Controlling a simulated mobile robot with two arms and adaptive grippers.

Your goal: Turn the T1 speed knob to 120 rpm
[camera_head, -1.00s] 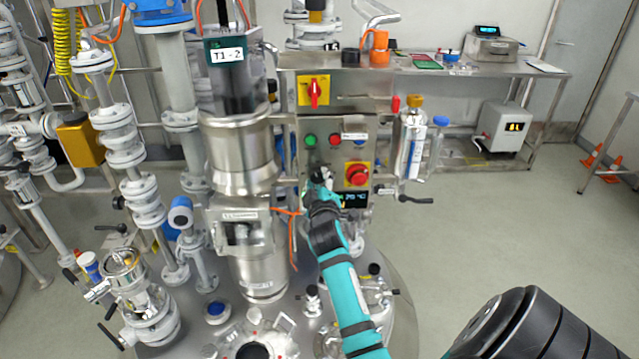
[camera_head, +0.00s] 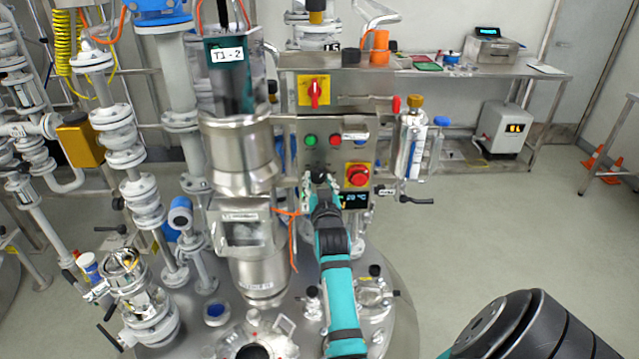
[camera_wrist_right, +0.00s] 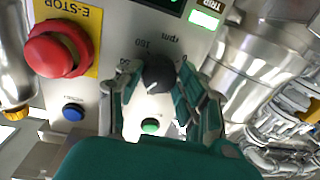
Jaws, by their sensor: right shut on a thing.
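The black speed knob (camera_wrist_right: 158,73) is on the steel control panel, with a printed scale showing "160" and "rpm" beside it in the upside-down right wrist view. My right gripper (camera_wrist_right: 157,80) has one finger on each side of the knob and is shut on it. In the head view my right gripper (camera_head: 319,180) is at the panel's lower left, covering the knob. The knob's exact setting is too small to read. My left gripper is not in view.
A red E-stop (camera_head: 357,175) sits right of the gripper, above a small dark display (camera_head: 354,200). Green (camera_head: 310,141) and red (camera_head: 335,140) buttons are above. The T1-2 vessel (camera_head: 238,150) stands close on the left.

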